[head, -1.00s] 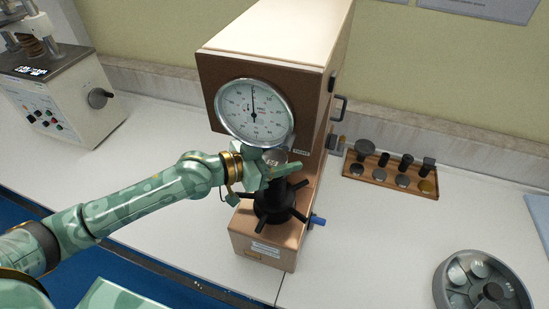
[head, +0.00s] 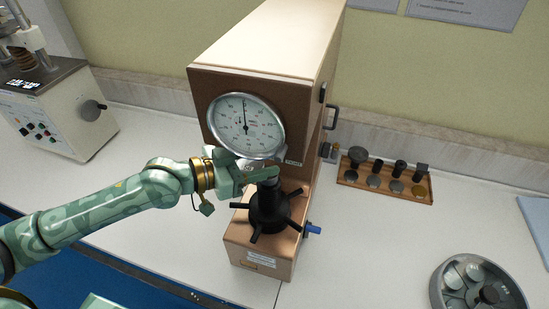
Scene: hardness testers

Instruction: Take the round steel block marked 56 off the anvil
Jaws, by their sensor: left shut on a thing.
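The hardness tester (head: 205,92) is a tall brown and cream machine with a round dial. Below the dial, its dark anvil post (head: 268,184) rises from a black handwheel (head: 268,212). My left gripper (head: 262,172) is at the top of the post, reaching in from the left, and is shut on the round steel block. The block is mostly hidden by the fingers, and its marking cannot be read. I cannot tell whether it still touches the anvil. My right gripper is not in view.
A wooden tray (head: 348,184) with several dark anvils and discs lies right of the tester. A round grey holder with metal pieces (head: 441,290) stands at the lower right. Another tester (head: 70,105) is at the left. White bench between them is clear.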

